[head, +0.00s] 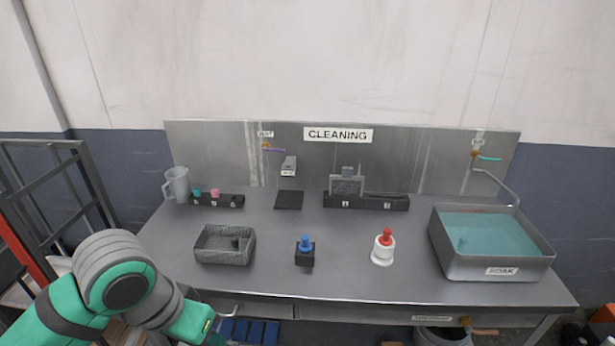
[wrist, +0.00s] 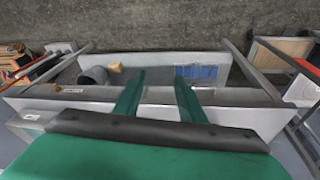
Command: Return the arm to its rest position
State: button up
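My arm (head: 120,285) is folded at the lower left of the head view, in front of the table's left end. Its lower part runs out of the bottom of the picture, and my gripper cannot be made out there. In the wrist view my gripper (wrist: 158,82) shows two green fingers spread apart with nothing between them. It points down past the table's front edge, towards the floor and lower shelf.
The grey table (head: 340,235) holds a wire basket (head: 225,258), a blue-topped block (head: 305,256), a red-topped white bottle (head: 383,252) and a water-filled soak basin (head: 470,266). A pitcher (head: 177,183) stands at the back left. A metal rack (head: 45,190) stands left of the table.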

jog(key=w+d+r+n+t+h, duration=0.2)
jog(key=w+d+r+t+h, duration=0.25)
jog(key=w+d+t, duration=0.5)
jog(key=w+d+r+n+t+h, duration=0.1)
jog(key=w+d+r+t+h, duration=0.3)
jog(key=w+d, duration=0.55)
jog(key=s+d+f+n+t+y, duration=0.1)
jog(key=s+f+n+y, duration=0.2)
jog(key=s+f, duration=0.35)
jog(key=s+f+n+y, duration=0.3)
jog(key=s+f+y, duration=0.1)
jog(key=f, duration=0.6)
jog(key=s+d+f+n+t+y, duration=0.1)
jog(key=s+f+n+y, duration=0.15)
jog(key=s+f, duration=0.4)
jog(key=s+a+f+m+g, duration=0.1)
jog(key=s+f+m, duration=0.3)
jog(key=s, duration=0.7)
jog(key=s+a+f+m+g, duration=0.1)
jog(key=s+a+f+m, duration=0.1)
jog(key=s, duration=1)
jog(key=shift+f+m+y, duration=0.4)
jog(key=shift+f+m, duration=0.5)
jog(key=shift+m, duration=0.25)
jog(key=shift+a, duration=0.1)
